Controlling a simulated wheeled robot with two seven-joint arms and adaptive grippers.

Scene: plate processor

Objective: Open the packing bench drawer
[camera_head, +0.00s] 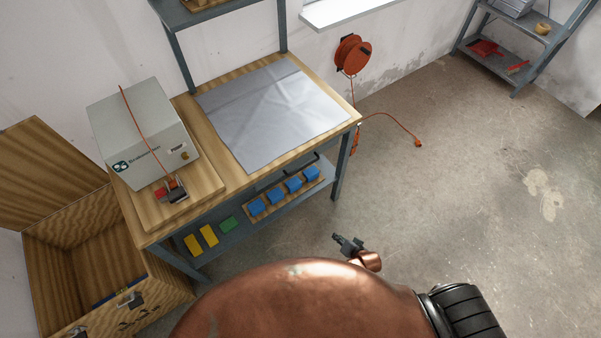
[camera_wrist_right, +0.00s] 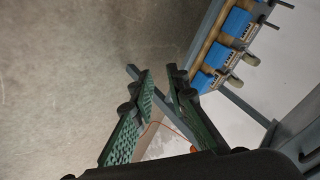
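The packing bench (camera_head: 220,160) has a wooden top with a grey mat (camera_head: 275,110) on it. A dark bar handle (camera_head: 302,164) shows under its front edge, on the right half. The drawer front itself is hard to see from above, and it appears shut. My right gripper (camera_head: 347,243) is in front of the bench, apart from the handle and to its lower right. In the right wrist view the right gripper (camera_wrist_right: 161,73) is open, with nothing between its fingers. My left gripper is not in view.
A grey box (camera_head: 140,122) stands on the bench's left end. Blue blocks (camera_head: 275,195) sit on the lower shelf. An open wooden crate (camera_head: 165,290) stands at the left. An orange cable reel (camera_head: 352,54) hangs on the wall. The floor at right is clear.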

